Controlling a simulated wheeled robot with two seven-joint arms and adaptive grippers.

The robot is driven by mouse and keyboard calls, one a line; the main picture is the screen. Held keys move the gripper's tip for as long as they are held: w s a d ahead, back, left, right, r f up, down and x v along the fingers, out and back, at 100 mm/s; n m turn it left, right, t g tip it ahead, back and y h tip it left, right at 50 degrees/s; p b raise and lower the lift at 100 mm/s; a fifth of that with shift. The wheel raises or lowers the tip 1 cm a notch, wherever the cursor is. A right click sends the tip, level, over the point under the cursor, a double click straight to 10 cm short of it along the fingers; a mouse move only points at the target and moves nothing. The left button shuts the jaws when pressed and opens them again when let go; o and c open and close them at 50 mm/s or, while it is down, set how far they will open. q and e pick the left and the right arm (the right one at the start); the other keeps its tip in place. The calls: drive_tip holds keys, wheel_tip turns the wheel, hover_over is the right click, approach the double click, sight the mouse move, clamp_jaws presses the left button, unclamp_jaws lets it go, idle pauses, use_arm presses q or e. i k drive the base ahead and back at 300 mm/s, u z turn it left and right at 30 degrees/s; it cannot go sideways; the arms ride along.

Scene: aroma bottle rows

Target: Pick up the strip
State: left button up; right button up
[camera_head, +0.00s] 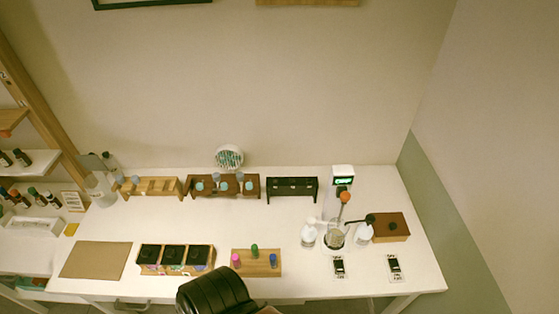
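I cannot make out a separate strip for certain. A round white holder (229,157) with a teal-and-white striped pattern stands at the back of the white table, by the wall. It is too small to tell whether strips are in it.
Wooden racks (150,187), a brown rack with bottles (223,187) and a black rack (292,187) line the back. A block with black jars (175,257), a bottle board (266,266), a tan mat (95,260) and a brown box (391,229) stand nearer. The table's centre is clear.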

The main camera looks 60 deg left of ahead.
sight(240, 176)
drive_tip(key=i, duration=0.4)
drive_tip(key=u, duration=2.9)
